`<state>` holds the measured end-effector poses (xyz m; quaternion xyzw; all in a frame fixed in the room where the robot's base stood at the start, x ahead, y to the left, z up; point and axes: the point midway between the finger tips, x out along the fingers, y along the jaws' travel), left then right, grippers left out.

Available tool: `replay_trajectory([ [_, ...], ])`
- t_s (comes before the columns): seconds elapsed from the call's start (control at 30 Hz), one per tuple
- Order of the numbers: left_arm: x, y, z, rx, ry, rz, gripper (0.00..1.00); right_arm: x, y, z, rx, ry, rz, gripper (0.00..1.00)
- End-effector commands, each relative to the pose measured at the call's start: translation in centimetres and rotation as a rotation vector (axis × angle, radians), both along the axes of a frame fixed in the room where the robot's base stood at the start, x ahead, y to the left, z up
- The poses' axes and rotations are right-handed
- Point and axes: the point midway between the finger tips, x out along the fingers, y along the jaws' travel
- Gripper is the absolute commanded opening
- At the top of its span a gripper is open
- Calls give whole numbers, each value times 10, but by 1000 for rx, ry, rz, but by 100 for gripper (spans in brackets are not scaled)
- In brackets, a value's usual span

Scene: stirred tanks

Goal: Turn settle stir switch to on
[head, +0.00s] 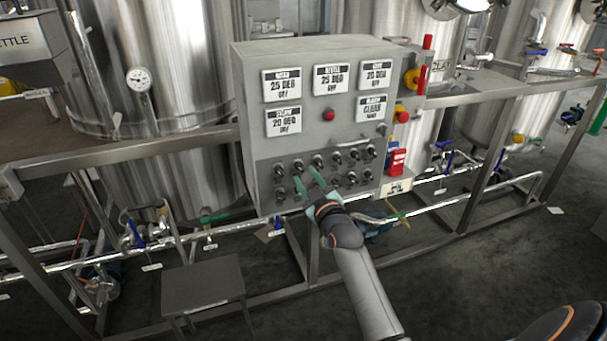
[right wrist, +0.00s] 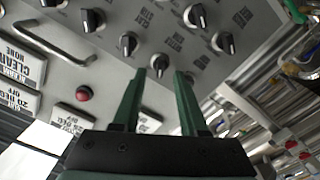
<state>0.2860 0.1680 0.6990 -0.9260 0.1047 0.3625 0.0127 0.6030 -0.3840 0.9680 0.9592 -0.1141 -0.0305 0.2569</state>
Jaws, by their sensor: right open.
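The grey control panel (head: 330,135) carries rows of black rotary switches with small labels on its lower part. The labels are too small or tilted to tell which one is the settle stir switch. My right gripper (head: 306,178) is in front of the lower switch rows, fingers toward the panel. In the right wrist view its two green fingers (right wrist: 160,74) are apart and empty. One black switch (right wrist: 160,63) shows between and just beyond the fingertips; I cannot tell if they touch it. Another switch (right wrist: 128,44) is just beside it. My left gripper is out of view.
A metal handle (right wrist: 52,38) and a red button (right wrist: 84,93) are on the panel near the switches. A red box (head: 397,162) and a red-and-yellow switch (head: 413,80) are at its right side. Pipes and a steel frame rail (head: 460,97) surround it.

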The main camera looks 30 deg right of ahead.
Motion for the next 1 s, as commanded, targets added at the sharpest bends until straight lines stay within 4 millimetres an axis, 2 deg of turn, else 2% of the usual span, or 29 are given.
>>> replay_trajectory([
  [0.1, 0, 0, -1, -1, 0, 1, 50, 14, -4, 0, 0, -1, 0, 42],
  [0.23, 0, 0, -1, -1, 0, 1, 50, 22, -5, 0, 0, -1, 0, 42],
  [0.6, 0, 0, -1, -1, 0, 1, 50, 25, -6, 0, 0, 0, 0, 41],
  [0.9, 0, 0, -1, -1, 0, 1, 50, 25, -6, 0, 0, 0, 0, 8],
  [1.0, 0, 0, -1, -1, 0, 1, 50, 25, -6, 0, 0, 0, 0, 0],
])
